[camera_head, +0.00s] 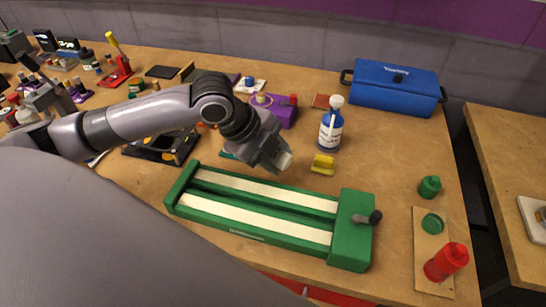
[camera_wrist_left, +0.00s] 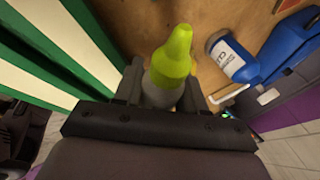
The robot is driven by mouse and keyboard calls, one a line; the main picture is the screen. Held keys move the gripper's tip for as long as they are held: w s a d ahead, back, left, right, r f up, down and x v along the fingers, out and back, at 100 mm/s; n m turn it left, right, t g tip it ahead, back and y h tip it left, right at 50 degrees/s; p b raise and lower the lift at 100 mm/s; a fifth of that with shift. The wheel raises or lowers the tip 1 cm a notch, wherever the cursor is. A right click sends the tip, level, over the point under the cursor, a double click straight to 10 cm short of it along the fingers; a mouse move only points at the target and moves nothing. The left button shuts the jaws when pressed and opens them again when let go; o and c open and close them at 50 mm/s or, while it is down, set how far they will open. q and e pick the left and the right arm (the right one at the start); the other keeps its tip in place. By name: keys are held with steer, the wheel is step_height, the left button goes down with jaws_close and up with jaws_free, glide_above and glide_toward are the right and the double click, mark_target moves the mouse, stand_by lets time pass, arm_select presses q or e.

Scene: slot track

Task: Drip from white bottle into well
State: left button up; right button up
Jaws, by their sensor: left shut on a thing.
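My left gripper (camera_head: 277,158) is shut on a white bottle (camera_wrist_left: 160,97) with a yellow-green tapered tip (camera_wrist_left: 174,50). Only a small pale part of the bottle (camera_head: 285,161) shows in the head view, just behind the far edge of the green slot track (camera_head: 352,228). The gripper also shows in the left wrist view (camera_wrist_left: 160,90), its fingers on either side of the bottle. The track has two long cream strips and a dark-knobbed handle on its right end block. I cannot tell which part is the well. My right gripper is out of view.
A blue-and-white bottle (camera_head: 331,128) and a small yellow piece (camera_head: 322,164) stand beyond the track. A blue toolbox (camera_head: 395,88) is at the back. A red bottle (camera_head: 446,263) and green cap (camera_head: 430,187) are at right. The table between track and toolbox is mostly free.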

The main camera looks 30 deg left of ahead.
arm_select(q)
steer(key=m, duration=0.1)
steer(key=m+h, duration=0.1)
steer(key=f+m, duration=0.1)
steer(key=shift+w+a+b, duration=0.3)
steer(key=shift+w+b, duration=0.05)
steer(key=shift+b, duration=0.05)
steer(key=shift+w+a+f+m+h+b, duration=0.1)
steer(key=shift+w+a+m+h+b, duration=0.05)
steer(key=shift+m+h, duration=0.4)
steer(key=shift+w+a+f+m+h+b, duration=0.15)
steer(key=shift+m+h, duration=0.2)
steer(key=shift+m, duration=0.4)
steer(key=shift+w+a+r+m+y+b, duration=0.3)
steer(key=shift+r+m+y+b, duration=0.15)
steer(key=shift+y, duration=0.25)
steer(key=a+t+y+b, duration=0.1)
steer(key=b, duration=0.1)
steer(key=w+a+r+m+t+y+b, duration=0.1)
steer(key=y+b, duration=0.1)
steer(key=shift+r, duration=0.3)
steer(key=shift+w+a+r+m+t+y+b, duration=0.2)
steer(key=shift+a+r+m+t+y+b, duration=0.1)
steer(key=shift+b, duration=0.5)
steer(key=w+a+r+m+t+y+p, duration=0.2)
steer(key=a+r+m+t+y+p, duration=0.1)
steer(key=r, duration=0.5)
steer(key=shift+a+t+y+p, duration=0.35)
steer(key=shift+t+y+p, duration=0.3)
steer(key=shift+t+y, duration=0.8)
